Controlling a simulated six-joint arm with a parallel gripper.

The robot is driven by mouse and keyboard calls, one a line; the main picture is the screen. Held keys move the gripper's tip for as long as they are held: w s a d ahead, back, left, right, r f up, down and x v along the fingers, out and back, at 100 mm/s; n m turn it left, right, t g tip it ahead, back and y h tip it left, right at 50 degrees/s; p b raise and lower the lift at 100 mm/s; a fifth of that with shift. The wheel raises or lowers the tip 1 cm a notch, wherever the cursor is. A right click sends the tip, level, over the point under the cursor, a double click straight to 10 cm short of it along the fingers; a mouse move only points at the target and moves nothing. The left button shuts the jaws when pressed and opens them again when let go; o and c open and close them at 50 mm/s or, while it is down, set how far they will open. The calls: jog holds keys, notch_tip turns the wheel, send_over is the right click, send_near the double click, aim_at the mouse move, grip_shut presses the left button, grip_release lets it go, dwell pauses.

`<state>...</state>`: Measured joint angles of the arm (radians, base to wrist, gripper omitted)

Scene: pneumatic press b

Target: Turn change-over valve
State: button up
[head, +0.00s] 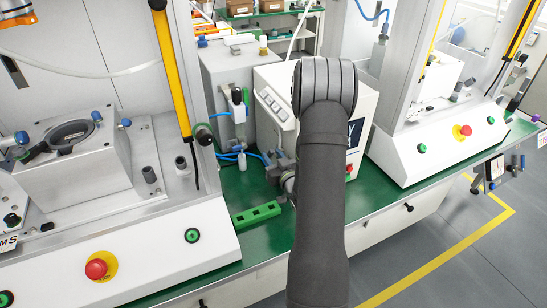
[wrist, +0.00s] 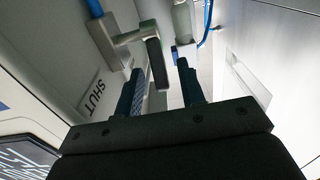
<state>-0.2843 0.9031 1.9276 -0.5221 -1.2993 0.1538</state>
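In the wrist view, the change-over valve's black lever (wrist: 155,62) sits on a grey metal stem (wrist: 130,37). The lever's end reaches between the two dark blue fingers of my gripper (wrist: 159,68). The fingers are apart, with a gap visible on the right side of the lever. Whether the left finger touches it I cannot tell. A label reading SHUT (wrist: 97,93) is on the panel left of the lever. In the head view, my own arm covers the middle and I cannot make out the gripper or lever clearly.
Blue tubing (wrist: 207,20) runs close to the valve at upper right. In the head view, a white control box (head: 270,100) stands behind my arm, with a grey cabinet (head: 213,62) on its left. A green block (head: 257,215) lies on the green bench (head: 275,238). Press stations flank both sides.

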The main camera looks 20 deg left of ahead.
grip_shut()
jog(key=shift+f, duration=0.1)
jog(key=shift+s+d+f+t+y, duration=0.15)
jog(key=shift+f+t+y, duration=0.15)
jog(key=shift+t+y, duration=0.1)
jog(key=shift+s+d+f+t+y, duration=0.15)
jog(key=shift+f+t+y, duration=0.2)
jog(key=shift+t+y, duration=0.3)
jog(key=shift+s+d+f+t+y, duration=0.15)
jog(key=shift+f+t+y, duration=0.2)
jog(key=shift+t+y, duration=0.3)
jog(key=shift+o, duration=0.5)
grip_release()
jog(key=shift+d, duration=0.1)
